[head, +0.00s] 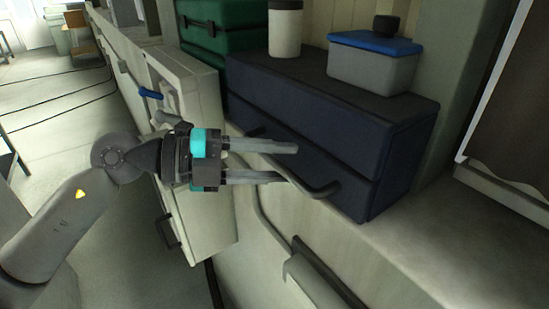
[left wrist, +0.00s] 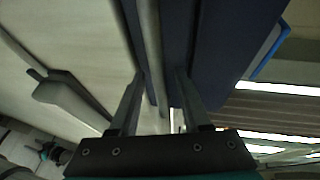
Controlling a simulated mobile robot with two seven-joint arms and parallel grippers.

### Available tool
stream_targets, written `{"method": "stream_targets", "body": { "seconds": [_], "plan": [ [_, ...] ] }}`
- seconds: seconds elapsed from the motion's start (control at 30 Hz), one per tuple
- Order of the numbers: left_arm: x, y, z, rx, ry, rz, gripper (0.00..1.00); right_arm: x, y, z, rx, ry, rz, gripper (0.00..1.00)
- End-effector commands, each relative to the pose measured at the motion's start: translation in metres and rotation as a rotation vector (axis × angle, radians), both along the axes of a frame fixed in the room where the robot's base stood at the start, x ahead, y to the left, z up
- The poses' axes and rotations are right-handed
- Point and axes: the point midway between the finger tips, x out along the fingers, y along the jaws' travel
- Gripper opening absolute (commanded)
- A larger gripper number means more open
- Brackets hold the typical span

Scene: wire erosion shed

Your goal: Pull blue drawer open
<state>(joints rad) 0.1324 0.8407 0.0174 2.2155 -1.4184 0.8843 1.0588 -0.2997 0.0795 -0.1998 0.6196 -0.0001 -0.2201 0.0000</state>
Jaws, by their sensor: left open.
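The blue drawer (head: 350,195) is the lower front of a dark navy cabinet on the ledge, and it looks shut. Its grey bar handle (head: 322,190) runs along the front. My left gripper (head: 292,163) comes from the left with its fingers spread at the handle. In the left wrist view the handle bar (left wrist: 150,45) runs between the two open fingers (left wrist: 160,76), with the dark blue front (left wrist: 205,45) behind it. I cannot tell whether a finger touches the bar. My right gripper is not in view.
On the cabinet stand a white canister (head: 285,32) and a grey box with a blue lid (head: 372,66). A green case (head: 215,28) stands behind. A pale panel with a blue handle (head: 150,93) stands out beside my left arm. The floor at left is fairly open.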

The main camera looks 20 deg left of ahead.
Motion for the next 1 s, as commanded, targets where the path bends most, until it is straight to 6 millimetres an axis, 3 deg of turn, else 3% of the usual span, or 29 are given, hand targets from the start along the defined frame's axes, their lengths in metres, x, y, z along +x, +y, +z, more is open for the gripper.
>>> {"method": "stream_targets", "body": {
  "seconds": [0.2, 0.6, 1.0],
  "plan": [
    [0.0001, 0.0001, -0.0002, 0.000, 0.001, 0.000, 0.45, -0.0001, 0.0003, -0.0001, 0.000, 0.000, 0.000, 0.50],
    [-0.0001, 0.0003, -0.0001, 0.000, 0.000, 0.000, 0.00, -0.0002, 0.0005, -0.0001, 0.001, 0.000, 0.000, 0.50],
    [-0.0002, 0.0003, -0.0001, 0.001, 0.000, 0.000, 0.00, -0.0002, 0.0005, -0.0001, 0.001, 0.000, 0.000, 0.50]
  ]
}}
